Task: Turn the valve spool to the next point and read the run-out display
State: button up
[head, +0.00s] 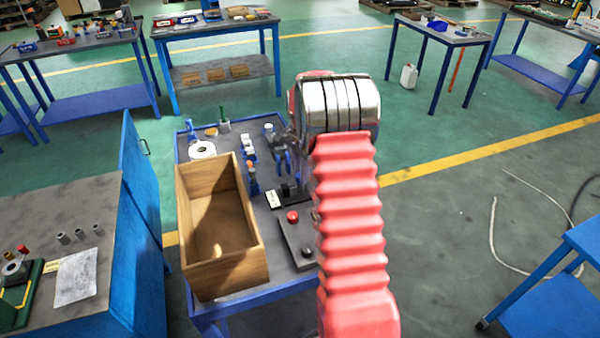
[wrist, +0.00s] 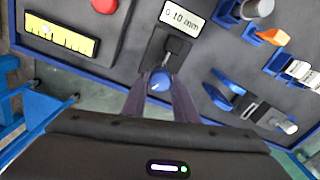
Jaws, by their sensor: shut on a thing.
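My gripper (wrist: 160,92) is shut on a blue round end with a pale mark, which seems to be the valve spool (wrist: 157,79), in the wrist view. A finger stands on each side of it. A dark block with a bright metal tip sits just beyond, close to the blue end; whether they touch is unclear. The run-out display (wrist: 185,18) beside this block reads 0.10 mm. In the head view the display (head: 272,199) is small on the bench top, and my arm hides the spool and the fingertips.
An open wooden box (head: 262,262) stands at the bench's left. A red button (wrist: 105,5) and a yellow scale strip (wrist: 62,35) lie left of the display. Blue holders with metal parts (wrist: 252,106) stand close on the right. A blue cabinet (head: 142,200) flanks the bench.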

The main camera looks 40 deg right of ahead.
jog(key=shift+n, duration=0.5)
jog(key=n, duration=1)
jog(key=shift+w+n, duration=0.1)
jog(key=shift+n, duration=0.3)
jog(key=o, duration=1.1)
jog(key=shift+c, duration=0.2)
